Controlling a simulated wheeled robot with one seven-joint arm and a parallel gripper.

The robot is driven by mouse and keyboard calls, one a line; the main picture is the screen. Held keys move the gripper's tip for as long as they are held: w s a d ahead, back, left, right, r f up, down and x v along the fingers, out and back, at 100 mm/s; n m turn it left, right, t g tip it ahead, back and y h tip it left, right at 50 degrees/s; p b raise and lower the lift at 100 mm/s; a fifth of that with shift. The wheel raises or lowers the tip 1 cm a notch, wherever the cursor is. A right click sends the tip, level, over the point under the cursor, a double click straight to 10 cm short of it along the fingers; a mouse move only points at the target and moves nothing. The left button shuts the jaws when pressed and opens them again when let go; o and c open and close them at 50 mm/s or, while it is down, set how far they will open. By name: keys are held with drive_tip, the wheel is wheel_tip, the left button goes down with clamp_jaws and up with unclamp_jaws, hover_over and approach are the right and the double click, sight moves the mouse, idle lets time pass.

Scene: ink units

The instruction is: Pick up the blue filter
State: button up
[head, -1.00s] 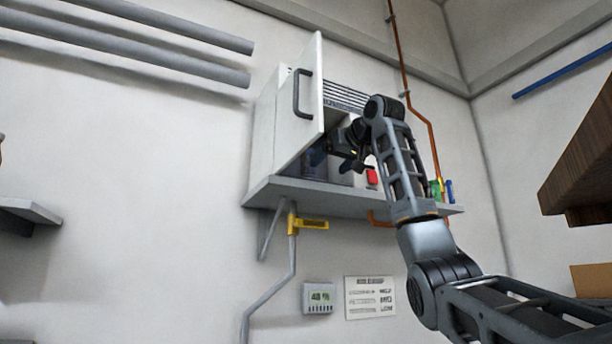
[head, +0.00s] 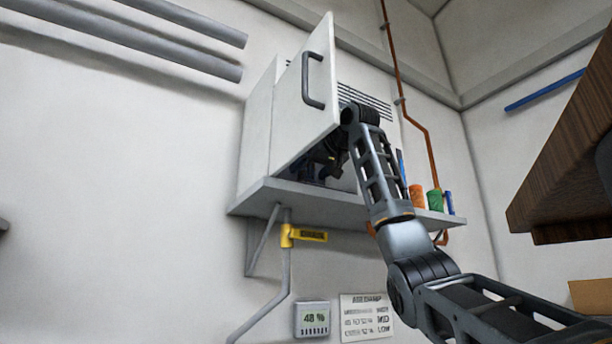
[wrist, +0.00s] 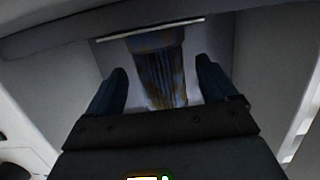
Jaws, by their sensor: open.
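The blue filter (wrist: 160,75), with brownish patches and pleats, shows in the wrist view inside a pale, dim recess. My gripper (wrist: 160,80) is open, with one finger on each side of the filter and visible gaps between. I cannot tell how deep the fingers are relative to it. In the head view my gripper (head: 328,158) reaches into the white wall cabinet (head: 262,130), behind its open door (head: 300,110). The door and my arm hide most of the inside there; a dark blue shape shows low in the opening.
The cabinet stands on a grey shelf (head: 290,192). An orange (head: 416,197) and a green container (head: 434,201) stand right of my arm on it. A yellow valve handle (head: 308,235) is below. A brown wooden overhang (head: 560,150) is at right. The wall at left is clear below the pipes.

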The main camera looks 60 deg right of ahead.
drive_tip(key=x, duration=0.2)
drive_tip(key=p+x, duration=0.1)
drive_tip(key=x, duration=0.1)
drive_tip(key=shift+f, duration=0.25)
drive_tip(key=shift+c, duration=0.2)
